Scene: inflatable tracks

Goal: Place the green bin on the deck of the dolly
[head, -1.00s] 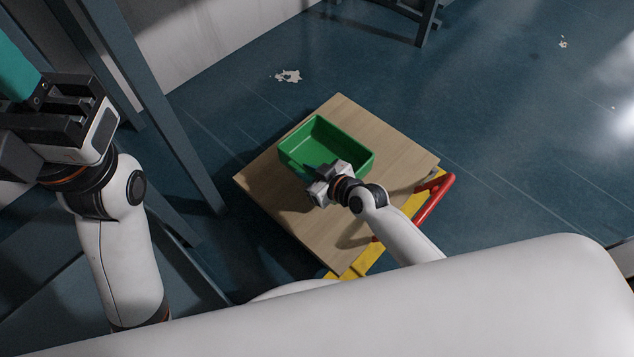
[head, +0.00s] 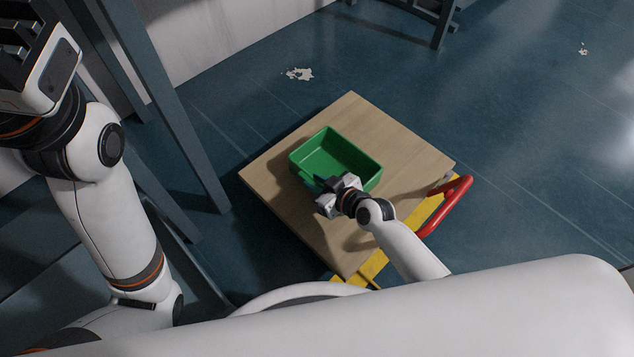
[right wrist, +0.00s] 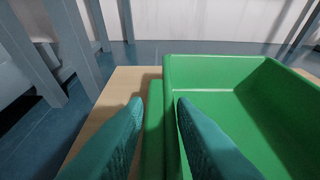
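The green bin (head: 337,158) is an open rectangular tub. It sits upright on the wooden deck (head: 290,215) of the dolly, towards its far side. In the right wrist view the bin (right wrist: 245,110) fills the right half. My right gripper (head: 318,188) is at the bin's near-left side. Its teal fingers (right wrist: 160,102) are apart, one on each side of the bin's wall, with a visible gap on the outer side. My left gripper's body (head: 40,55) shows at the upper left; its fingers are out of the frame.
The dolly has a red handle (head: 447,205) and yellow frame parts (head: 375,268) on its near-right side. Grey-blue posts (head: 165,105) stand on the left, near my left arm. A white wall is behind. Blue floor to the right is open, with pale patches (head: 299,74).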

